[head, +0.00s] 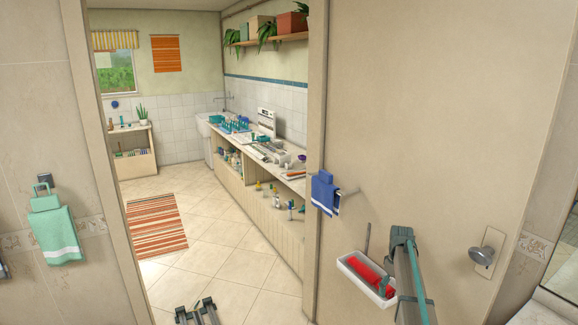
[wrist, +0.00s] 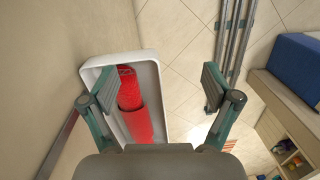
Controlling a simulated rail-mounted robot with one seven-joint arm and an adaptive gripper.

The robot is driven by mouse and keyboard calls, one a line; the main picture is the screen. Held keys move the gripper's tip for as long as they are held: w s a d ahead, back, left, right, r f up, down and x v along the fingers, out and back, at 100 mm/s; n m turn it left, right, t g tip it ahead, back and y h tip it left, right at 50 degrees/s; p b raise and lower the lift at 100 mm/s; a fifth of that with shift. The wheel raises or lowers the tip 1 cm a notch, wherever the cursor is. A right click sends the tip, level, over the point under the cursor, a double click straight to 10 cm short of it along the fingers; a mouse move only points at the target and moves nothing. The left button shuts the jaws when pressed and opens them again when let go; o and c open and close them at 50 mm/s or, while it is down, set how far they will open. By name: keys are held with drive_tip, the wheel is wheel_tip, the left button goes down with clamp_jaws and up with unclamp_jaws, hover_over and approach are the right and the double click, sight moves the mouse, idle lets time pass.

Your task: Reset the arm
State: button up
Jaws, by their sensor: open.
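My gripper (wrist: 145,88) is open in the wrist view, with its two teal-grey fingers spread wide and nothing held. Beyond the fingers is a red cylindrical object (wrist: 136,105) lying in a white open tray (wrist: 91,73). The red object shows between the fingers, nearer the left one; its distance from them is hard to tell. In the head view my arm comes in at the lower right, beside the white tray (head: 348,268) and the red object (head: 366,277), and partly hides them.
A beige panel (head: 430,130) fills the right, with a metal knob (head: 482,256) and a blue towel (head: 325,192) on a bar. A green towel (head: 56,235) hangs at left. Through the doorway are a cluttered counter (head: 262,172), an orange striped rug (head: 156,226) and open tiled floor (head: 215,255).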

drive_tip(key=s+a+f+m+g+b, duration=0.1)
drive_tip(key=s+a+f, duration=0.3)
drive_tip(key=s+f, duration=0.5)
drive_tip(key=s+a+f+g+b, duration=0.1)
drive_tip(key=s+a+f+b, duration=0.1)
drive_tip(key=s+a+f, duration=0.5)
drive_tip(key=s+a+f+m+g+b, duration=0.1)
drive_tip(key=s+a+f, duration=0.1)
drive_tip(key=s+f, duration=0.9)
drive_tip(key=s+a+f+m+g+b, duration=0.1)
drive_tip(key=s+f, duration=0.3)
drive_tip(key=s, duration=0.7)
drive_tip(key=s+a+f+m+g+b, duration=0.1)
drive_tip(key=s+a+f, duration=0.3)
drive_tip(key=s, duration=0.7)
drive_tip(key=s+a+f+m+g+b, duration=0.1)
drive_tip(key=s+f, duration=0.4)
drive_tip(key=s, duration=0.7)
drive_tip(key=shift+a+f+b, duration=0.3)
drive_tip(key=shift+a+b, duration=0.4)
drive_tip(key=shift+a, duration=0.05)
